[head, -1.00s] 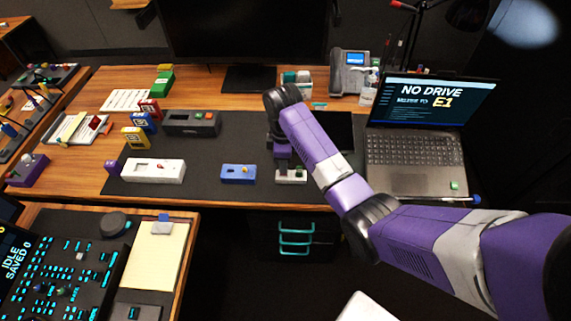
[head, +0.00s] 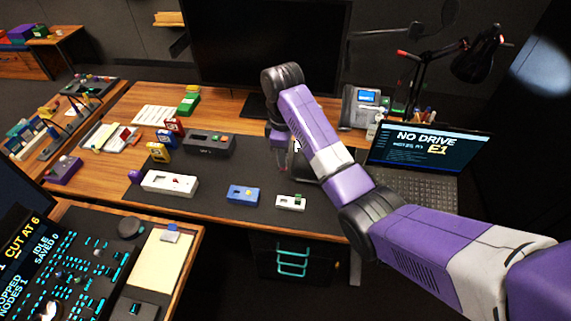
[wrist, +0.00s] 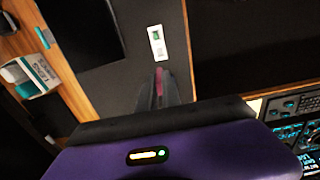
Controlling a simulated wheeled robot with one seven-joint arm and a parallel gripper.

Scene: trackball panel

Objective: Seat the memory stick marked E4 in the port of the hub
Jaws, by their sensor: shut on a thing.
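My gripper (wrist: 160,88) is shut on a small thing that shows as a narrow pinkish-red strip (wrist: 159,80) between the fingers. I cannot read any mark on it, so I cannot tell whether it is the stick E4. In the head view my gripper (head: 293,150) hangs above the dark desk mat, behind a small white block (head: 291,201) with a green part. That block also shows beyond the fingertips in the wrist view (wrist: 157,45). I cannot tell for sure which thing is the hub. The laptop screen (head: 429,146) reads "NO DRIVE" and seems to name E1.
A blue block (head: 243,194) and a long white block (head: 169,182) stand along the mat's front. A dark box (head: 208,143) and red, blue and yellow blocks stand behind them. The laptop keyboard (head: 414,184) lies right of my arm. Bare mat (head: 214,182) lies between blocks.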

